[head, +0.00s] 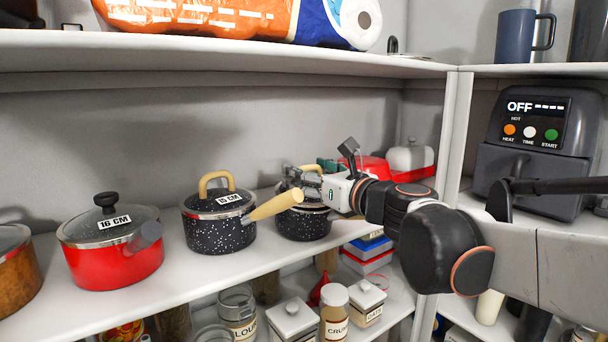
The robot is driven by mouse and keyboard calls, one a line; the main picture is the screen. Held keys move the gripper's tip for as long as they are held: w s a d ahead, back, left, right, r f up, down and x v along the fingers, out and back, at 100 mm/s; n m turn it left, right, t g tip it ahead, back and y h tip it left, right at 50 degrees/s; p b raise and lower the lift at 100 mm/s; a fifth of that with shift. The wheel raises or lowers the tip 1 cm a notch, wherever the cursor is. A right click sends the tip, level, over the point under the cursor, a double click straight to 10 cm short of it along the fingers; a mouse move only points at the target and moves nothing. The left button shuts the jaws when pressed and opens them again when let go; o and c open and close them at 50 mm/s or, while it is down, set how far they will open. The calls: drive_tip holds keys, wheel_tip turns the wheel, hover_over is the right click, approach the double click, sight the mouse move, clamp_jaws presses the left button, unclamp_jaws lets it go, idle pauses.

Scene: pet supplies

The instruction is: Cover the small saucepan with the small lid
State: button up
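A small black speckled saucepan (303,226) stands on the middle shelf, right of centre in the head view. A pale metallic rim, seemingly a lid (312,207), shows at its top, and a bit of a beige handle shows behind my gripper. My gripper (297,184) is right over this pan, reaching in from the right, and hides most of the lid. I cannot tell whether the lid is seated on the pan or whether the fingers are closed on its handle. To the left, another black speckled saucepan (221,233) wears a lid with a beige loop handle (216,182).
A red saucepan (113,263) with a lid marked 16 CM and a brown pot (15,270) stand further left. The beige pan handle (274,206) points toward my gripper. Red and white butter dishes (410,157) stand behind. A shelf (230,48) runs overhead; jars fill the shelf below.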

drive_tip(key=shift+s+f, duration=0.1)
drive_tip(key=shift+f, duration=0.1)
drive_tip(key=shift+s+d+f, duration=0.1)
drive_tip(key=shift+f, duration=0.05)
drive_tip(key=c, duration=0.3)
drive_tip(key=o, duration=1.9)
drive_tip(key=shift+d, duration=0.1)
drive_tip(key=v, duration=1.1)
drive_tip(key=shift+s+d, duration=0.15)
drive_tip(key=shift+s, duration=0.25)
